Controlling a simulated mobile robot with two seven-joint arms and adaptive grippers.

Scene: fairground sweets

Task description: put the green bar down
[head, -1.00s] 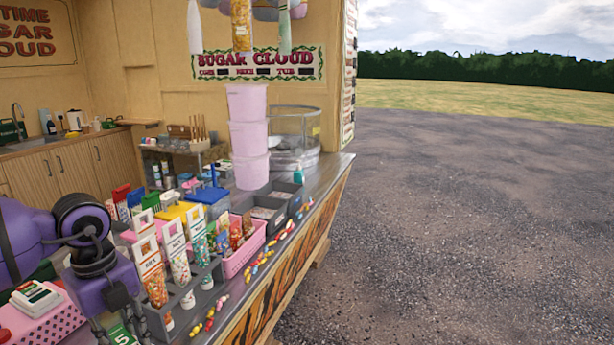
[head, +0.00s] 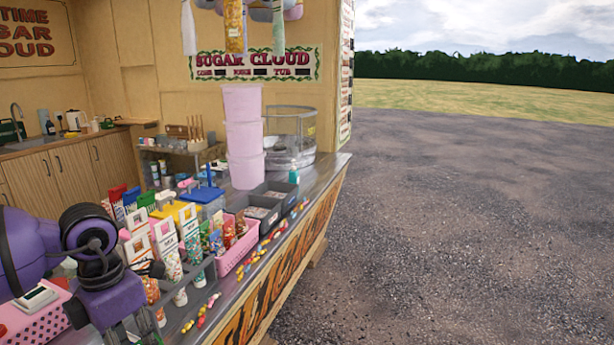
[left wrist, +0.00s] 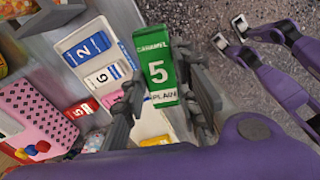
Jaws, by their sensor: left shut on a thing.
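The green bar (left wrist: 158,62) is marked "CARAMEL 5 PLAIN" and shows in the left wrist view. My left gripper (left wrist: 160,88) is shut on it, with a finger on each side of its lower part. In the head view my left gripper (head: 135,333) is at the bottom edge, over the near end of the counter, and its fingers are mostly cut off. My right gripper (left wrist: 230,33) shows in the left wrist view at the right, with its fingers apart and empty.
Bars marked 2 (left wrist: 85,46) and 6 (left wrist: 102,77), and a red bar (left wrist: 82,109), lie below the green bar. A pink dotted basket (left wrist: 30,108) is at the left. Sweet tubes, loose sweets and a pink basket (head: 232,258) crowd the counter (head: 322,176).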

